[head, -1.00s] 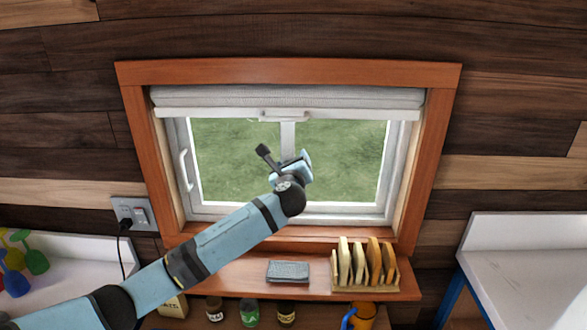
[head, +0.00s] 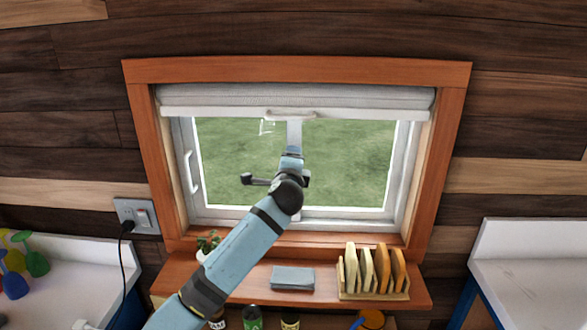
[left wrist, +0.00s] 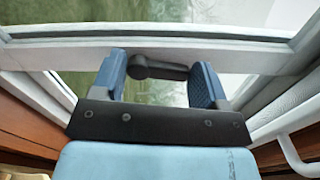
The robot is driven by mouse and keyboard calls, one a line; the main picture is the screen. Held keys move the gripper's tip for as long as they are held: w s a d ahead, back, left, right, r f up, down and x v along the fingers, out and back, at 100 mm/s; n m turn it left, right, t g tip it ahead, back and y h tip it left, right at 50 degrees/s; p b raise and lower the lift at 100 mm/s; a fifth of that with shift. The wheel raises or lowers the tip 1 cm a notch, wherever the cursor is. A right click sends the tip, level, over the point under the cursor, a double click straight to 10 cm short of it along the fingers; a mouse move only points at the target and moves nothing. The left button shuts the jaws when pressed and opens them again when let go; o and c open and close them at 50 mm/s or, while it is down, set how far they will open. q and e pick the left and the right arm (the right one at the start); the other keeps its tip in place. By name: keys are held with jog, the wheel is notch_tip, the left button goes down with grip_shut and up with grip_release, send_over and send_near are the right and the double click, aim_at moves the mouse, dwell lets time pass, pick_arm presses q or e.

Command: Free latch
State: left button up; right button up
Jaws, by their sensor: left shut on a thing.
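The window (head: 345,165) has a white frame set in an orange-brown wooden surround, with green outside. My left gripper (head: 291,156) is in front of the window's middle upright. In the left wrist view, the ridged blue fingers of my left gripper (left wrist: 158,85) stand either side of a dark grey latch lever (left wrist: 160,70) on the pale frame and are shut on it. The lever lies crosswise between the fingers, its rounded end near the left finger. My right gripper is not in view.
A rolled blind (head: 295,98) with a white pull hangs above the glass. A white handle (head: 191,172) is on the left frame. The sill shelf below holds a plant (head: 207,243), a grey folded cloth (head: 293,278) and a rack of boards (head: 374,270). Counters stand either side.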

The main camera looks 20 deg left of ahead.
pick_arm(q)
jog(key=shift+a+r+n, duration=0.15)
jog(key=shift+a+n, duration=0.1)
jog(key=shift+n, duration=0.55)
jog(key=shift+r, duration=0.15)
jog(key=o, duration=0.9)
jog(key=shift+c, duration=0.2)
jog(key=shift+s, duration=0.1)
jog(key=shift+f+b, duration=0.2)
jog(key=shift+b, duration=0.1)
jog(key=b+v, duration=0.2)
jog(key=v, duration=1.1)
jog(key=shift+s, duration=0.4)
